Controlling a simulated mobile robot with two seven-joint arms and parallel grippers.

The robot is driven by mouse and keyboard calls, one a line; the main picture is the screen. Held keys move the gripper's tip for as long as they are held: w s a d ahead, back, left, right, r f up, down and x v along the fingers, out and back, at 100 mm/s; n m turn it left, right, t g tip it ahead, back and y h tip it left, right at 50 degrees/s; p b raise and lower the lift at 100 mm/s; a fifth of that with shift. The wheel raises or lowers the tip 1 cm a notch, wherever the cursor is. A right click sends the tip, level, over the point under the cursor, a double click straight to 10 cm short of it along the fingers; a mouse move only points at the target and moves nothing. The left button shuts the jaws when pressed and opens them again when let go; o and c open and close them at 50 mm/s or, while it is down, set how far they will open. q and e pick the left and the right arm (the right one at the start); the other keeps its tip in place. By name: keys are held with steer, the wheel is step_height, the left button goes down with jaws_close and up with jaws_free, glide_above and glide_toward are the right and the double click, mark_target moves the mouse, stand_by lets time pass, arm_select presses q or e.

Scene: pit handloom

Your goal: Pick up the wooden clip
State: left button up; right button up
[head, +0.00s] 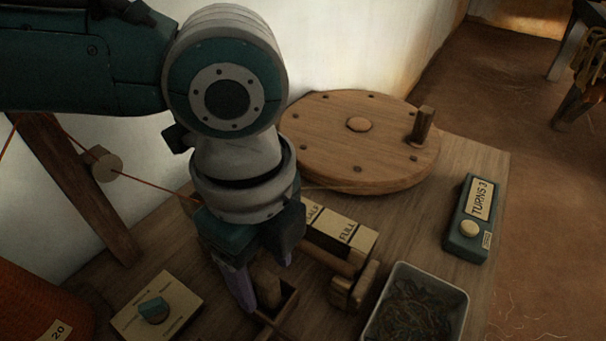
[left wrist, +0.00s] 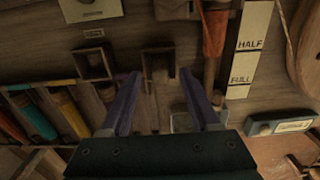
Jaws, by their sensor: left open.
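A small upright wooden piece (head: 268,289), which looks like the wooden clip, stands in a small square wooden holder (head: 287,303) on the table. In the left wrist view, a wooden piece (left wrist: 158,62) shows between and just beyond my fingertips; I take it for the same one. My left gripper (head: 264,283) points down over it with its purple fingers apart, and it also shows open and empty in the left wrist view (left wrist: 161,75). I cannot tell whether either finger touches the piece. The arm hides part of the area behind it. My right gripper is not in view.
A round wooden wheel (head: 350,140) with a peg stands behind. A HALF/FULL gauge (head: 340,233) lies close right of the gripper. A tray of thread scraps (head: 455,312) and a TURNS 3 box (head: 470,222) are right. A dial plate (head: 157,308) is left.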

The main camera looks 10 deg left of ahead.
arm_select(q)
step_height(320, 180, down, 2)
steer(key=shift+c, duration=0.3)
jaws_close()
stand_by(0.4)
